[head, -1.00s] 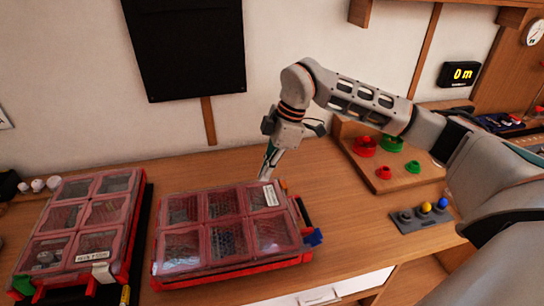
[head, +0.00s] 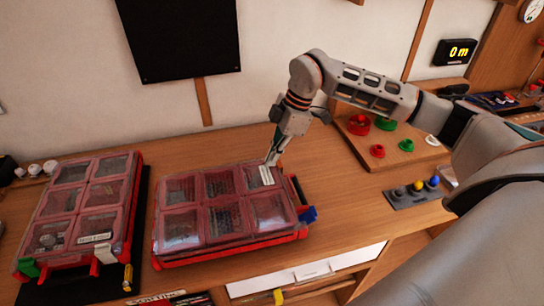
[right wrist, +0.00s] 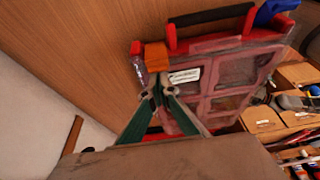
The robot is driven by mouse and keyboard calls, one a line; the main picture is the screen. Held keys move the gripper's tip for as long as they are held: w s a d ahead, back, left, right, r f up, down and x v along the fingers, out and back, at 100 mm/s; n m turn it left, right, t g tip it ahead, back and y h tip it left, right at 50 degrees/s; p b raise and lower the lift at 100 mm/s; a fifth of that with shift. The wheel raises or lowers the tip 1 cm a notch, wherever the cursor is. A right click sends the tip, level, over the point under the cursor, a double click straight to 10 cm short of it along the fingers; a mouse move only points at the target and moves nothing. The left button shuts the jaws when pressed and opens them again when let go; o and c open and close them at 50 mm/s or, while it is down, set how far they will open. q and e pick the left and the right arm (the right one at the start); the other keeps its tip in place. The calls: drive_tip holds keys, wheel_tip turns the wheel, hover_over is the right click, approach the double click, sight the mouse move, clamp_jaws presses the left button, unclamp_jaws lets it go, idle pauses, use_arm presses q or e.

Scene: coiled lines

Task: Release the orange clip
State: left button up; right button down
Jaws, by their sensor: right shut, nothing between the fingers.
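The orange clip (right wrist: 155,57) sits on the edge of the red case with a clear lid (head: 155,245), at a corner beside the black handle (right wrist: 212,14). In the right wrist view it lies just beyond my right fingertips. My right gripper (head: 272,160) points down at the case's far right corner, near a white label. Its teal fingers (right wrist: 160,84) meet at the tips with nothing between them. Contact with the clip cannot be told. In the head view the clip is not clear behind the gripper. My left gripper is not in view.
A blue clip (head: 307,214) is at the same case's near right corner. A second red case (head: 78,205) with green and white clips stands left. A board with red and green rings (head: 378,151) and a grey block with coloured knobs (head: 415,191) stand right.

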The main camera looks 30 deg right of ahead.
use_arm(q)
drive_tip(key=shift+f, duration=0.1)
use_arm(e)
drive_tip(key=shift+d+f, duration=0.1)
drive_tip(key=shift+d, duration=0.05)
drive_tip(key=shift+y+b, duration=0.3)
drive_tip(key=shift+b, duration=0.05)
drive_tip(key=shift+s+d+y+b, duration=0.1)
drive_tip(key=shift+d+y+b, duration=0.05)
drive_tip(key=shift+y+b, duration=0.3)
drive_tip(key=shift+d+t+y, duration=0.15)
drive_tip(key=shift+t+y, duration=0.15)
drive_tip(key=shift+y, duration=0.15)
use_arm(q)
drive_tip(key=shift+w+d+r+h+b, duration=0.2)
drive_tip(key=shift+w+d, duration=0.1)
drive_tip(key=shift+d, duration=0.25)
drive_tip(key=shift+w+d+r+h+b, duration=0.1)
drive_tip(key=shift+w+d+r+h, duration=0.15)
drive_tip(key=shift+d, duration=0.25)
